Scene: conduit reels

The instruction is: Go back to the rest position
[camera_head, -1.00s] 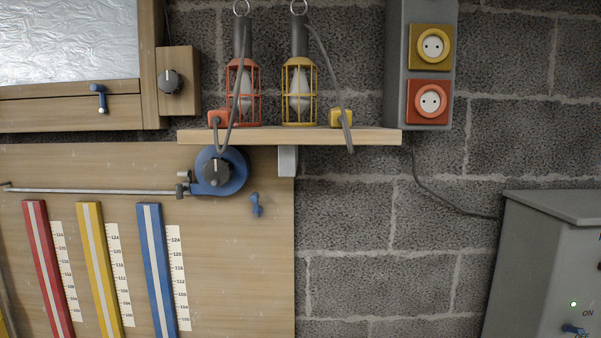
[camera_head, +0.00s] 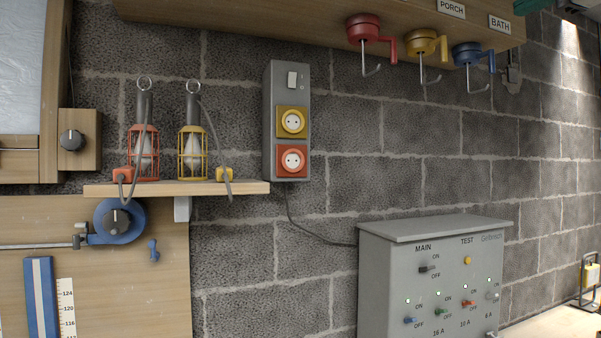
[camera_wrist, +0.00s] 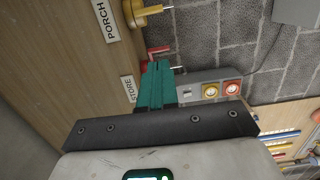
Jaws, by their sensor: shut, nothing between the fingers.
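My gripper (camera_wrist: 156,72) shows in the wrist view with its teal fingers together and nothing between them. The fingers point up the picture, beside a wooden board with PORCH (camera_wrist: 106,20) and STORE (camera_wrist: 128,88) labels. A yellow hook (camera_wrist: 140,14) and a red hook (camera_wrist: 157,50) lie beyond the fingers; I cannot tell the exact gap. In the head view, a small teal part at the top right edge appears to be my gripper, mostly cut off.
The wooden rail (camera_head: 300,18) carries red (camera_head: 364,28), yellow (camera_head: 421,44) and blue (camera_head: 467,54) hooks. Below are two caged lamps on a shelf (camera_head: 240,188), a socket box (camera_head: 268,130) and a grey breaker box (camera_head: 385,290). Bare block wall lies between.

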